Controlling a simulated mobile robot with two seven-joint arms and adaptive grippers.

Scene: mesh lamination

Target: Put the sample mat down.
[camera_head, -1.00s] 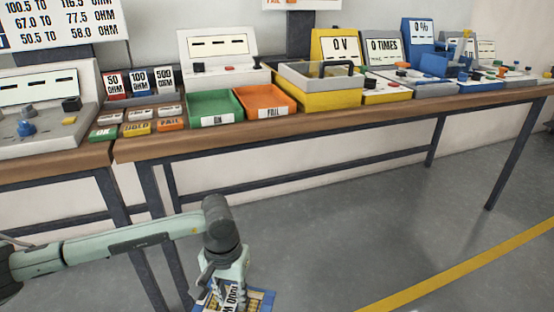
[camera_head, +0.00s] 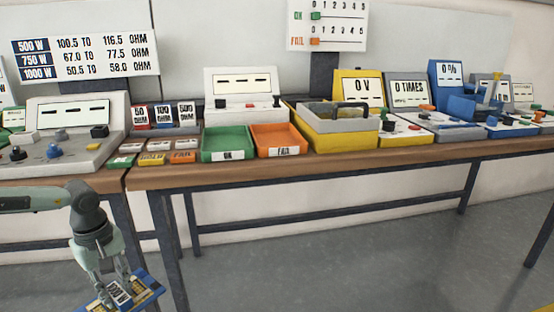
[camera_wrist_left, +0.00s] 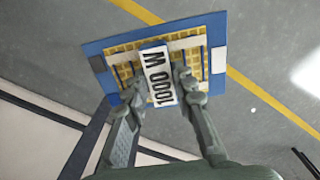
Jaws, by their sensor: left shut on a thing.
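The sample mat (camera_head: 148,284) is a blue-edged panel with a yellow grid and a white "1000 W" label. My left gripper (camera_head: 117,282) is shut on it at the lower left of the head view, in front of and below the table edge. In the left wrist view the mat (camera_wrist_left: 218,28) is tilted, and the gripper's two fingers (camera_wrist_left: 157,92) close on either side of the white label block. The floor lies beneath the mat. My right gripper is not in view.
The wooden table (camera_head: 330,165) carries a green OK tray (camera_head: 222,157), an orange FAIL tray (camera_head: 277,152) and a yellow-grey box (camera_head: 340,139). A grey meter (camera_head: 60,150) stands on the left table. Several consoles fill the right; little bare tabletop shows.

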